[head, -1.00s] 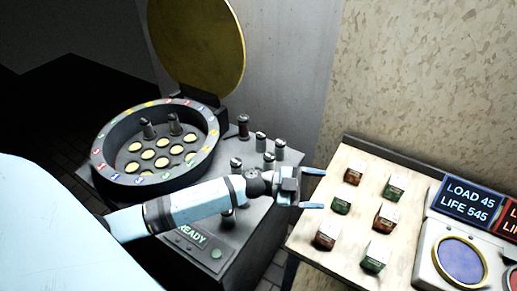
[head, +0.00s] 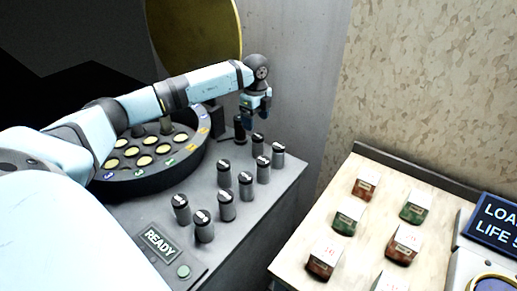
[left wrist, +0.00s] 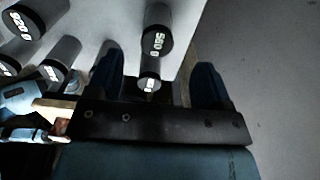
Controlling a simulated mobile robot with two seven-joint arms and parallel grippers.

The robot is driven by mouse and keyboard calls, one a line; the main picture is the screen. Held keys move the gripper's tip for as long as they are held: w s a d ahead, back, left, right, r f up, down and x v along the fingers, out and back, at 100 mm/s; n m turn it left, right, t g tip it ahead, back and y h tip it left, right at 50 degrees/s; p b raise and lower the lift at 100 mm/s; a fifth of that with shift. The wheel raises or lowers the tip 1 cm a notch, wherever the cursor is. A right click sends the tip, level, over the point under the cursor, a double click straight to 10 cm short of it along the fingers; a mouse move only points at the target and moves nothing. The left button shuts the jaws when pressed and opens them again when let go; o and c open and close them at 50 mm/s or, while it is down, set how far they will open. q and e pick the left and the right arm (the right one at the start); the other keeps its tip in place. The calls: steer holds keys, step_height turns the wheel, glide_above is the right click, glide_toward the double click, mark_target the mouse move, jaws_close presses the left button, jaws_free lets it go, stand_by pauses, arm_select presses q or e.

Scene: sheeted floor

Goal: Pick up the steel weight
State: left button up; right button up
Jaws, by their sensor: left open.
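Several grey steel weights with black, labelled tops stand upright on the grey console, among them one near its right edge (head: 277,155) and one at the back (head: 257,144). A darker weight (head: 240,130) stands at the back by the dial. My left gripper (head: 256,108) points down above the back weights, open and holding nothing. In the left wrist view, a small-looking weight (left wrist: 150,82) shows between the open fingers (left wrist: 158,85), partly hidden by the gripper body. A weight marked about 560 g (left wrist: 157,32) stands just beyond it. My right gripper is out of view.
A round dark tray (head: 180,180) with yellow discs and a raised yellow lid (head: 222,45) is at the left. A READY sign (head: 158,241) and green button (head: 183,271) are at the console's front. A pale table (head: 385,205) with several small boxes stands right, across a gap.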

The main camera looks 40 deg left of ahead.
mark_target(258, 136)
arm_select(q)
step_height(258, 136, down, 4)
steer(key=shift+d+f+b, duration=0.25)
steer(key=shift+f+b, duration=0.1)
steer(key=shift+f, duration=1.05)
steer(key=shift+d+f+b, duration=0.2)
steer(key=shift+f+b, duration=0.15)
steer(key=shift+f, duration=1)
steer(key=shift+r, duration=0.1)
jaws_close()
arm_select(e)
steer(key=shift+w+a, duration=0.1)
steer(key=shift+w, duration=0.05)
